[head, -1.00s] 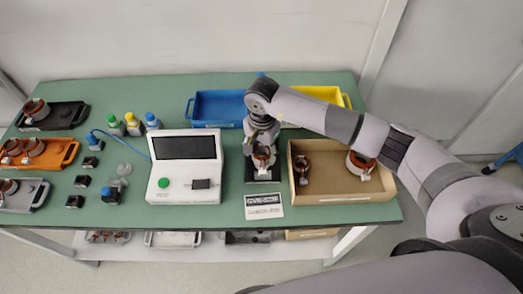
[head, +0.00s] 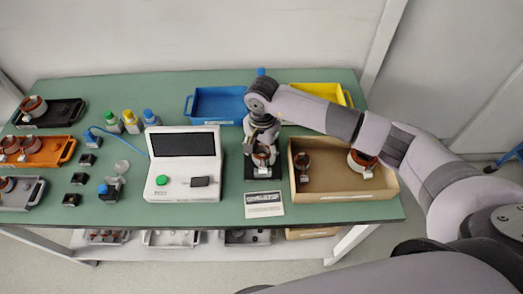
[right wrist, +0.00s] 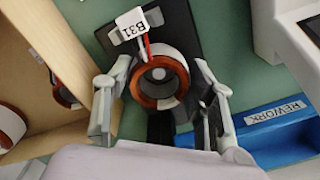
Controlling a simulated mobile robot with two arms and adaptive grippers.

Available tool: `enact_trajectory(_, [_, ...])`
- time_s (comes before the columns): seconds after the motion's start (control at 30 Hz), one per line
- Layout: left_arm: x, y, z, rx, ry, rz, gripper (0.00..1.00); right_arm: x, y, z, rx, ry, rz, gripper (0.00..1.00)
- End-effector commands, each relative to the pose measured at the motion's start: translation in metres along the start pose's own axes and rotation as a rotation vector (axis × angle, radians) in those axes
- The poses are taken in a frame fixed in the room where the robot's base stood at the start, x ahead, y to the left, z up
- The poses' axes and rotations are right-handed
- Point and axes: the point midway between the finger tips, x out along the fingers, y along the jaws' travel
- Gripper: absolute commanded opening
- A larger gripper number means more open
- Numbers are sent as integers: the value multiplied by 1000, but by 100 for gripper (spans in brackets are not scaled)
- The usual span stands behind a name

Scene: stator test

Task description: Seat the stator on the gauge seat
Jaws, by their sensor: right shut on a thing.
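A stator (head: 264,157) with a copper-brown ring and white core is at the black gauge seat (head: 262,172), right of the tester. In the right wrist view, the stator (right wrist: 149,96) carries a white tag reading B31 and red leads. A pale round post shows in its bore, over the black base (right wrist: 183,32). My right gripper (head: 262,143) reaches down from above. Its fingers (right wrist: 160,100) are on both sides of the stator, shut on it. Whether the stator's underside rests fully on the seat is hidden. My left gripper is not in view.
A cardboard-coloured tray (head: 330,196) with two more stators stands close on the right. A white tester (head: 183,190) with a green button is on the left. A blue bin (head: 218,103) and a yellow bin (head: 325,93) are behind. A printed card (head: 264,204) lies in front.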

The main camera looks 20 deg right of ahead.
Motion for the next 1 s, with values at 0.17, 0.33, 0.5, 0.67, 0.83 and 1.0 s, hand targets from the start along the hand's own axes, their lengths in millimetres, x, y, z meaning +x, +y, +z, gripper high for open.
enact_trajectory(0.17, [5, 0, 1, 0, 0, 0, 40, 3, 0, 0, 0, 0, -2, 10])
enact_trajectory(0.33, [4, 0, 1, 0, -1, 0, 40, 2, 0, 0, 0, 0, -2, 10])
enact_trajectory(0.5, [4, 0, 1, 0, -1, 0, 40, 2, 0, 0, 0, 0, -1, 57])
enact_trajectory(0.67, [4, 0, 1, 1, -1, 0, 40, 3, 0, 0, 0, 0, -1, 67])
enact_trajectory(0.83, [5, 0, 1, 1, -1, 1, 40, 3, 0, 0, 0, 0, 0, 74])
enact_trajectory(1.0, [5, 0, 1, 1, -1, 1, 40, 4, 1, 0, 0, -1, 2, 74])
